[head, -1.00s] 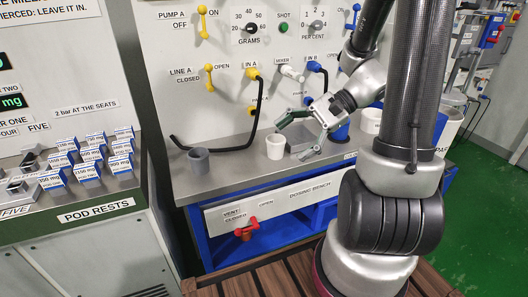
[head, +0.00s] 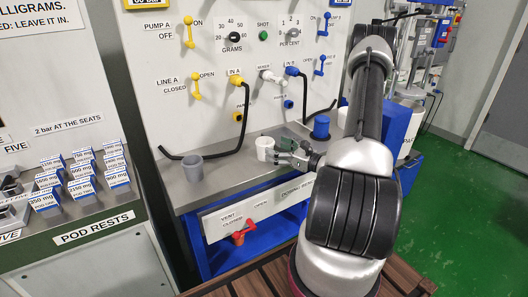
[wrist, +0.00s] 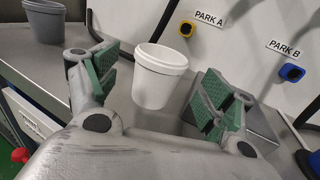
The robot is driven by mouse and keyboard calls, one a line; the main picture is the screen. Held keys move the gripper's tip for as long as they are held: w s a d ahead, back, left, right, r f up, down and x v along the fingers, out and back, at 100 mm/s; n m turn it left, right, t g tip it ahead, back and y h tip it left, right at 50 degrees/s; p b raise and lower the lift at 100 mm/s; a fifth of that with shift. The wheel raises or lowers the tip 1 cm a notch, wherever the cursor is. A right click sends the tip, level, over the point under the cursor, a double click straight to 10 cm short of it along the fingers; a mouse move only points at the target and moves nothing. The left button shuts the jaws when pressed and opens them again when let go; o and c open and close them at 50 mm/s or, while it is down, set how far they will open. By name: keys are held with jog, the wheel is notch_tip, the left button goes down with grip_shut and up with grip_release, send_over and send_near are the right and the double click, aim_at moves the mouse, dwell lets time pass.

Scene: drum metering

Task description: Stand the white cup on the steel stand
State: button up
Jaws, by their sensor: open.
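The white cup (head: 265,149) stands upright on the grey bench top (head: 225,172). In the wrist view the white cup (wrist: 158,78) is ahead of my gripper, in line with the gap between the fingers. My gripper (head: 284,152) is open and empty, low over the bench at the cup's right side. In the wrist view its green-padded fingers (wrist: 163,88) are spread wide. Whether a pad touches the cup I cannot tell. A low grey metal block (wrist: 264,120), perhaps the steel stand, is behind the right finger and partly hidden; its top is mostly covered.
A grey cup (head: 192,168) stands left of the white cup and also shows in the wrist view (wrist: 45,20). A black hose (head: 247,110) curves down to the bench behind. A blue cylinder (head: 321,127) stands behind my arm. A red valve handle (head: 240,236) is on the bench front.

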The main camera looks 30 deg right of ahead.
aim_at(272, 145)
jog(key=x, duration=0.4)
jog(key=shift+w+r, duration=0.25)
jog(key=shift+w, duration=0.05)
jog(key=c, duration=1.2)
jog(key=shift+r, duration=0.15)
